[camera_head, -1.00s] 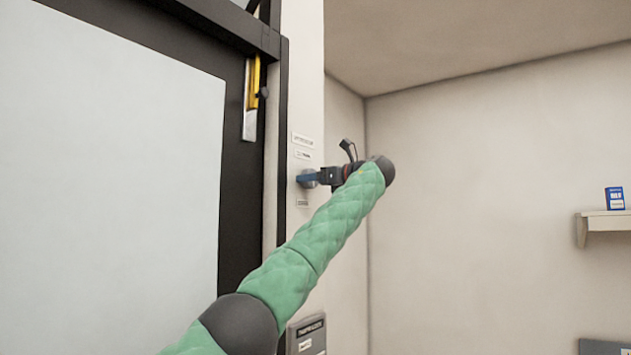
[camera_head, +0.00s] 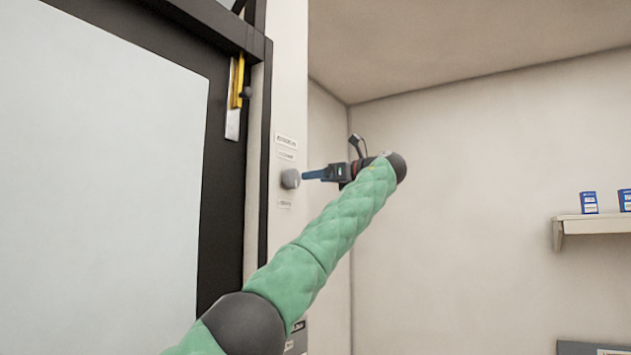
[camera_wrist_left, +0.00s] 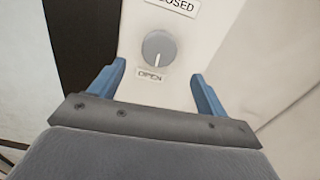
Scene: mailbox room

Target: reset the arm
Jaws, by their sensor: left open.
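My left arm, in a green padded sleeve, reaches up across the head view. Its gripper (camera_head: 312,175) points left at a round grey knob (camera_head: 290,178) on the white wall strip beside the dark frame. In the left wrist view the two blue fingers (camera_wrist_left: 155,88) stand wide apart with nothing between them. The knob (camera_wrist_left: 159,47) shows beyond the fingertips, apart from them. Its white pointer line points down toward the "OPEN" label (camera_wrist_left: 150,76). A label ending in "OSED" (camera_wrist_left: 173,5) is above it. My right gripper is not in view.
A dark-framed door or panel (camera_head: 225,170) with a yellow and white handle (camera_head: 236,95) is at left. A wall shelf (camera_head: 595,226) with small blue boxes (camera_head: 589,202) is at right. The space between arm and shelf looks clear.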

